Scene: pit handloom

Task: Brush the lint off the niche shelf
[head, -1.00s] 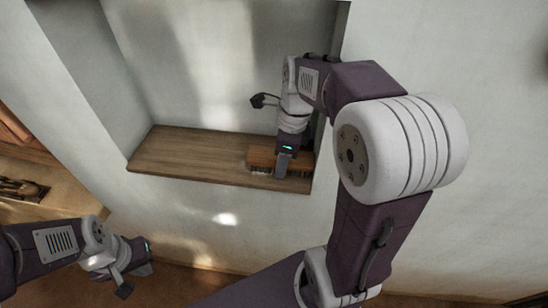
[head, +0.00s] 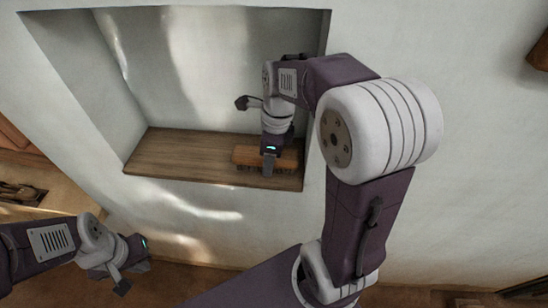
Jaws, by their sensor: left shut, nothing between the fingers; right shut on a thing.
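The niche shelf (head: 180,158) is a brown wooden board at the bottom of a recess in the white wall. A wooden brush (head: 246,155) with dark bristles is at the right part of the shelf, bristles down. My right gripper (head: 268,170) is shut on the middle of the brush, reaching into the niche from the right. I cannot make out any lint on the shelf, and the bristle contact is too small to tell. My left gripper (head: 138,268) is shut and empty, low at the left, outside and below the niche.
The niche's right side wall (head: 314,95) stands close beside the brush and my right arm. The left part of the shelf is clear. A lower wooden surface with a dark object (head: 20,193) lies at the far left. A brown wooden piece (head: 541,52) shows at the upper right.

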